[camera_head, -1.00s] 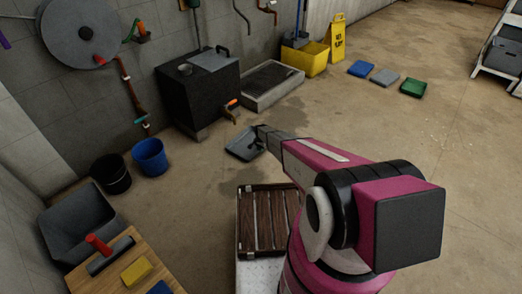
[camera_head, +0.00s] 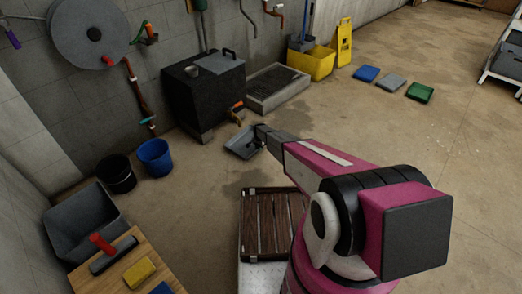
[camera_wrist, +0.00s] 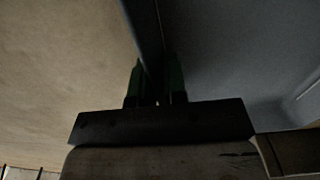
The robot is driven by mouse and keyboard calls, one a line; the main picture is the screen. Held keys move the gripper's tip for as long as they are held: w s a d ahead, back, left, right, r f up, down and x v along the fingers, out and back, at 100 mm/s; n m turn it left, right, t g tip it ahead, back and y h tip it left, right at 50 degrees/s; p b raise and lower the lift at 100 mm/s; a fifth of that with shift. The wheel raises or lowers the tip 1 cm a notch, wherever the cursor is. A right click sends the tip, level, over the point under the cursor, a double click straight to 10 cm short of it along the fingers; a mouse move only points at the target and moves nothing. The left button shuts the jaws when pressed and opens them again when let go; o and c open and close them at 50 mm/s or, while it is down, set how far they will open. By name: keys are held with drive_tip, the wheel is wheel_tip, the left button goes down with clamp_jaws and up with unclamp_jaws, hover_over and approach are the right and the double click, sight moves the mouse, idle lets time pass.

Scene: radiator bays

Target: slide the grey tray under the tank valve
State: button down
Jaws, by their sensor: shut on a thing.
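The grey tray (camera_head: 241,145) lies low at the floor, just in front of the black tank (camera_head: 205,98). The tank valve (camera_head: 237,107), with an orange handle, sticks out from the tank's lower right corner. The tray shows a little below and right of the valve in the head view. My gripper (camera_head: 263,137) is at the tray's right side and is shut on its rim. In the wrist view the tray wall (camera_wrist: 148,40) runs between the fingers (camera_wrist: 156,88), with the tray's inside (camera_wrist: 235,55) to the right.
A blue bucket (camera_head: 155,157) and a black bucket (camera_head: 116,174) stand left of the tray. A wooden slatted rack (camera_head: 273,225) is close below my arm. A floor basin (camera_head: 277,88) lies right of the tank. Flat blue, grey and green trays lie farther right. A dark wet patch marks the floor.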

drive_tip(key=shift+w+a, duration=1.25)
drive_tip(key=shift+a, duration=0.05)
drive_tip(key=shift+c, duration=0.4)
unclamp_jaws()
drive_tip(key=shift+r, duration=0.1)
wheel_tip(320, 180, up, 9)
drive_tip(key=s+d+r+n, duration=0.2)
drive_tip(key=s+d+r, duration=0.4)
drive_tip(key=s+r, duration=0.8)
drive_tip(key=s+d+r+n, duration=0.3)
drive_tip(key=s+d+r, duration=0.3)
drive_tip(key=s+r, duration=0.9)
drive_tip(key=s+d+r+n, duration=0.3)
drive_tip(key=s+d+r, duration=0.3)
drive_tip(key=s+r, duration=0.9)
drive_tip(key=s, duration=0.7)
drive_tip(key=shift+s+r, duration=0.15)
drive_tip(key=shift+r, duration=0.05)
